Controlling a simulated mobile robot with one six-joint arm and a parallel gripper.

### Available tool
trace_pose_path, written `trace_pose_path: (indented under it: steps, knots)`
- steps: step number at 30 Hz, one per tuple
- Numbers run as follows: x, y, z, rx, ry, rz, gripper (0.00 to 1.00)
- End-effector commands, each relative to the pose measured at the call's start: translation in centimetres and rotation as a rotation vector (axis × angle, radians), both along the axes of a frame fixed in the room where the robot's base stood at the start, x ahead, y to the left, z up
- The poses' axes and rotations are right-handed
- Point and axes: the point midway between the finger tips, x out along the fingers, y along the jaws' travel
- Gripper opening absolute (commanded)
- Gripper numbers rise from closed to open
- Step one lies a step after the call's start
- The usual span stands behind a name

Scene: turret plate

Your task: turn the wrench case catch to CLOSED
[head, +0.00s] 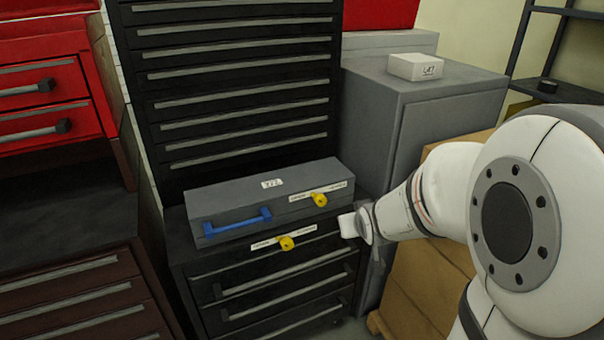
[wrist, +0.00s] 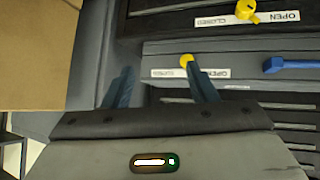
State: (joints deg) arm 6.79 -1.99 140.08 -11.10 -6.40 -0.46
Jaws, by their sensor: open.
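The wrench case, a grey box (head: 230,208) with a blue handle, lies on a black drawer cabinet in the head view. Its catch (head: 319,199) is a yellow knob on the front, between two label words; I cannot tell clearly which way it points. In the wrist view, turned over from the head view, the case front (wrist: 240,54) and the catch (wrist: 187,60) show beyond my fingers. My gripper (wrist: 158,72) is open and empty. The catch lies near the right fingertip, which partly hides it, not between the fingers. Contact cannot be judged.
A second yellow knob (head: 286,243) with its own label sits on the cabinet just below the case. The blue handle (head: 237,223) sticks out left of the catch. A grey cabinet (head: 440,100) and cardboard boxes (head: 425,275) stand at the right.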

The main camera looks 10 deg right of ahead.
Motion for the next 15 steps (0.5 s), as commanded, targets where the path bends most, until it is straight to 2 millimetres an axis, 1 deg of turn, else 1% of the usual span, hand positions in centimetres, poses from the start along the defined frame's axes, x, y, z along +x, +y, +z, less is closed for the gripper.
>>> trace_pose_path:
  steps: [1,3,6,10,12,15]
  knots:
    - [1.7,0.2,-2.1,0.017,-0.051,0.036,0.52]
    - [4.0,0.2,-3.2,0.026,-0.150,0.074,0.52]
    - [6.5,0.5,-4.9,0.055,-0.286,0.132,0.52]
    - [8.6,1.1,-6.7,0.114,-0.451,0.206,0.52]
    - [9.1,1.5,-7.4,0.150,-0.527,0.239,0.52]
    - [9.4,1.8,-8.1,0.197,-0.613,0.275,0.52]
